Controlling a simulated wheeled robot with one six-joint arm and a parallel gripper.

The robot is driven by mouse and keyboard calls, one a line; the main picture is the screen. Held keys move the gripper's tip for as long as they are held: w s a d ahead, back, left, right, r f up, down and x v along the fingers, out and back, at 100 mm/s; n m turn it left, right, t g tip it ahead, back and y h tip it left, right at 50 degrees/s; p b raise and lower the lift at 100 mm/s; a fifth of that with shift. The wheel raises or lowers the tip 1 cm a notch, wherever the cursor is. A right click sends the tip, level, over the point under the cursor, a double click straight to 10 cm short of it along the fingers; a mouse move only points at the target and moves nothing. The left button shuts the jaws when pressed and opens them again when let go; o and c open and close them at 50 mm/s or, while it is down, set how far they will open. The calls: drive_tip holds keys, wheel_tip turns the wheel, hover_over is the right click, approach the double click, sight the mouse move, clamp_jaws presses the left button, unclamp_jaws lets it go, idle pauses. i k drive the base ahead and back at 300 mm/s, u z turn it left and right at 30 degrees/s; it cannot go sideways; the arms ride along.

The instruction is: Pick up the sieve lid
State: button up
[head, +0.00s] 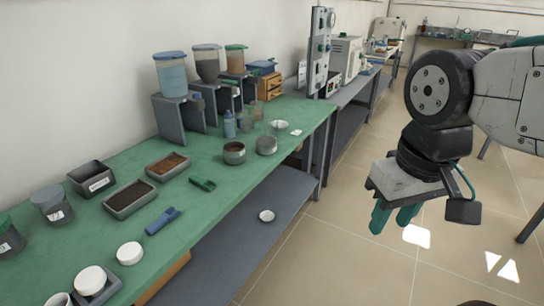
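My gripper (395,218) hangs at the right over the tiled floor, well away from the green bench. Its two green fingers point down, with a gap between the tips and nothing held. Several pale round pieces could be the sieve lid, and I cannot tell which. Another white round piece (90,280) sits on a grey block at the lower left. A small pale round piece (266,216) lies on the lower shelf. Two grey round vessels (234,153) (267,145) stand near the bench's front edge.
The green bench (200,225) carries two brown-filled trays (131,199) (167,167), a blue tool (162,221), a green tool (202,184) and hopper machines (171,75) against the wall. A lower shelf (235,240) runs beneath. The floor between gripper and bench is clear.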

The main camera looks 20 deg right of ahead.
sight(264, 142)
drive_tip(key=z, duration=0.6)
drive_tip(key=i, duration=0.45)
drive_tip(key=z, duration=0.65)
drive_tip(key=i, duration=1.25)
drive_tip(key=u, duration=1.1)
drive_tip(key=i, duration=0.4)
drive_tip(key=u, duration=0.45)
